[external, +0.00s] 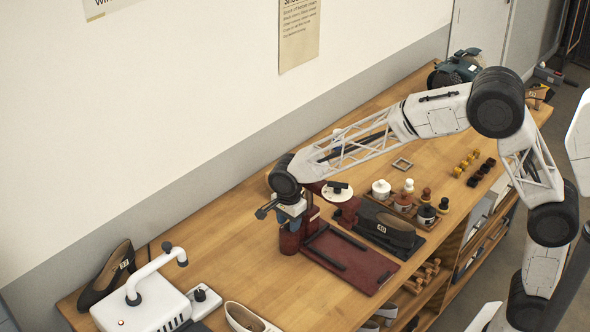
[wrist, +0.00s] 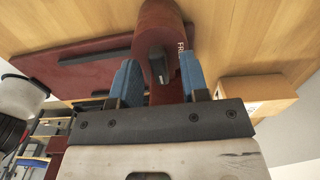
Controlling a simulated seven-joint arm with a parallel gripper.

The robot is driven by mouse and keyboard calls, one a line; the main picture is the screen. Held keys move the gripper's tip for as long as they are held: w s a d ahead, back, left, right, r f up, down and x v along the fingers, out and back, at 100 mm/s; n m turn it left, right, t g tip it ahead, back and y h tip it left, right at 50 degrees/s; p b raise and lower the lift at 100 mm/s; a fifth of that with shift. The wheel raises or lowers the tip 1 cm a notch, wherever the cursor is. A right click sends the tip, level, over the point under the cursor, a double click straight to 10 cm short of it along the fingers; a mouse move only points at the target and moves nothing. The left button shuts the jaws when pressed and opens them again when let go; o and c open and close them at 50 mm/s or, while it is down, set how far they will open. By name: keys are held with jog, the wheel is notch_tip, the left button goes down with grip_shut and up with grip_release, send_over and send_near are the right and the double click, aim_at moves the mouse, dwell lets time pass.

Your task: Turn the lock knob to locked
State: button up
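The lock knob (wrist: 158,68) is a small dark grey bar on the face of a dark red housing (wrist: 152,25). White lettering beginning "FR" is partly visible beside it; the rest is cut off from sight. My gripper (wrist: 157,78) has its two blue fingers apart, one on each side of the knob, with visible gaps. I cannot tell how far the knob stands from the fingertips in depth. In the external view, my gripper (external: 267,209) is at the dark red column (external: 290,242) of the bench device, and the knob is hidden there.
The device's flat red base (external: 368,272) lies on the wooden bench (external: 225,235). A white dial (external: 337,193) stands close behind my wrist. A dark shoe (external: 390,228) and a tray of bottles (external: 405,207) are to the right. A white machine (external: 150,303) stands at lower left.

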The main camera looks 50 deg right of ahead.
jog(key=shift+r, duration=0.15)
jog(key=shift+r, duration=3.75)
